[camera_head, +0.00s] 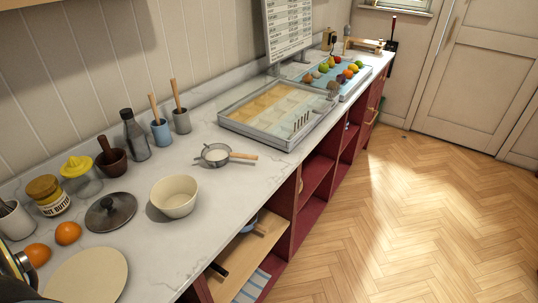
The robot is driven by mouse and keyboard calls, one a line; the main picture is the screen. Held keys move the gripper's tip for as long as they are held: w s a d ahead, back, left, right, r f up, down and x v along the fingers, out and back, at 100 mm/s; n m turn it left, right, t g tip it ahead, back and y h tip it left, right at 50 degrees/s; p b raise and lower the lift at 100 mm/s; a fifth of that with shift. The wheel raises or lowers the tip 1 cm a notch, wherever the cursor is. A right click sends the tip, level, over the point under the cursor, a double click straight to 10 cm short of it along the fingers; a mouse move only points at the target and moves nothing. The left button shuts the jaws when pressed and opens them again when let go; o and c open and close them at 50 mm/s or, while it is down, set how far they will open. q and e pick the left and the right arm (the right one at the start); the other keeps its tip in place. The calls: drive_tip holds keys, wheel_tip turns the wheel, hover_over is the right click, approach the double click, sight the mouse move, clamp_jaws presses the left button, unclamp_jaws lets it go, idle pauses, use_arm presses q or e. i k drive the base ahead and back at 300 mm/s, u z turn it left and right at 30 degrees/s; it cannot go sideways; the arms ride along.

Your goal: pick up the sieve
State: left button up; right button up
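The sieve lies on the white marble counter (190,222), near its middle. It has a round metal mesh bowl (215,155) and a light wooden handle (243,156) that points right, toward the counter's front edge. Nothing covers it and no gripper touches it. Neither of my grippers can be made out in the head view.
A cream bowl (174,196) and a dark lid (110,211) sit nearer than the sieve. A large tray (228,124) lies beyond it. A dark bottle (135,136) and utensil pots (181,122) stand along the wall. Open red shelves (316,174) are below; the wooden floor (430,210) looks clear.

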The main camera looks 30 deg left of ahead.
sight(215, 157)
drive_tip(key=z, duration=0.05)
drive_tip(key=i, duration=0.75)
drive_tip(key=u, duration=1.8)
